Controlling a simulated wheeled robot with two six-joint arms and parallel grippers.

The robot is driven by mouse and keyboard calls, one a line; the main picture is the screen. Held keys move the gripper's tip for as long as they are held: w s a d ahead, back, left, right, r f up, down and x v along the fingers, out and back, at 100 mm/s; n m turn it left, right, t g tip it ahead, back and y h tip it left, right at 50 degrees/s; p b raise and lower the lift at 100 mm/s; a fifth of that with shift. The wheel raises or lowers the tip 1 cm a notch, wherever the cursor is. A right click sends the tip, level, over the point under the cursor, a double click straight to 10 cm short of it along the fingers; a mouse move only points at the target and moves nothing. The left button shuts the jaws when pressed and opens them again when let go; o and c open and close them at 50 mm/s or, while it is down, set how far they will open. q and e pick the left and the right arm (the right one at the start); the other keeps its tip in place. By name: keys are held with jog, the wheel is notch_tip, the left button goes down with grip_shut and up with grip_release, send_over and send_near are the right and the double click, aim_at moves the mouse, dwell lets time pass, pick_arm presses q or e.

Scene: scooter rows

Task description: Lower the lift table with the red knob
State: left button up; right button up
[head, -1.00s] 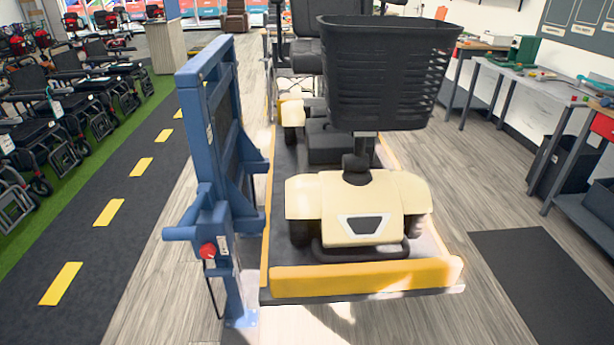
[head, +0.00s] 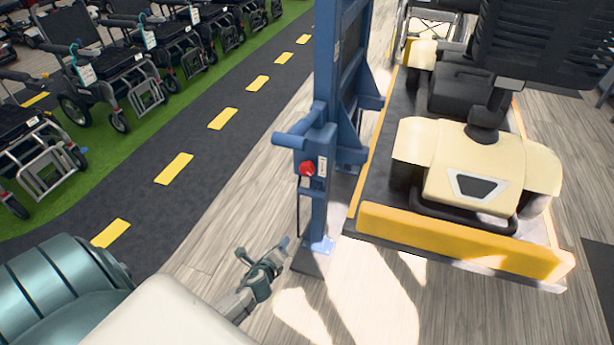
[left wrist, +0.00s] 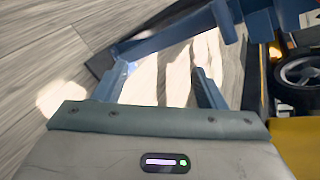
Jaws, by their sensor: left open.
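The red knob (head: 307,169) sits on the front of a control box on the blue lift post (head: 324,205), left of the platform. The lift table (head: 450,232) has a yellow front edge and is raised above the floor, with a cream mobility scooter (head: 478,165) on it. My left gripper (head: 275,256) is below and left of the knob, apart from it, in front of the post's foot. In the left wrist view its two fingers (left wrist: 165,85) are spread with nothing between them; the knob cannot be made out there. My right gripper is not in view.
Rows of wheelchairs (head: 115,75) stand on a green strip (head: 100,150) at the left. A dark lane with yellow dashes (head: 175,167) runs beside them. Pale wood floor (head: 250,165) is clear between the lane and the post.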

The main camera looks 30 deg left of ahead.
pick_arm(q)
jog(key=w+r+m+t+b, duration=0.1)
jog(key=w+r+m+t, duration=0.1)
jog(key=w+r+m, duration=0.3)
jog(key=w+r+m+t, duration=0.1)
jog(key=r+m+t, duration=0.15)
jog(key=r, duration=0.45)
jog(key=m+t, duration=0.1)
jog(key=m, duration=0.4)
send_near(306, 170)
jog(key=b+x, duration=0.1)
jog(key=x, duration=0.7)
jog(key=shift+f, duration=0.1)
jog(key=shift+w+a, duration=0.15)
jog(key=shift+w, duration=0.2)
jog(key=shift+w+a, duration=0.1)
jog(key=shift+w, duration=0.3)
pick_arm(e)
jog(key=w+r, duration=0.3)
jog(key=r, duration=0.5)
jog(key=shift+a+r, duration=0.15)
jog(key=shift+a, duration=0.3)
pick_arm(q)
jog(key=c, duration=1)
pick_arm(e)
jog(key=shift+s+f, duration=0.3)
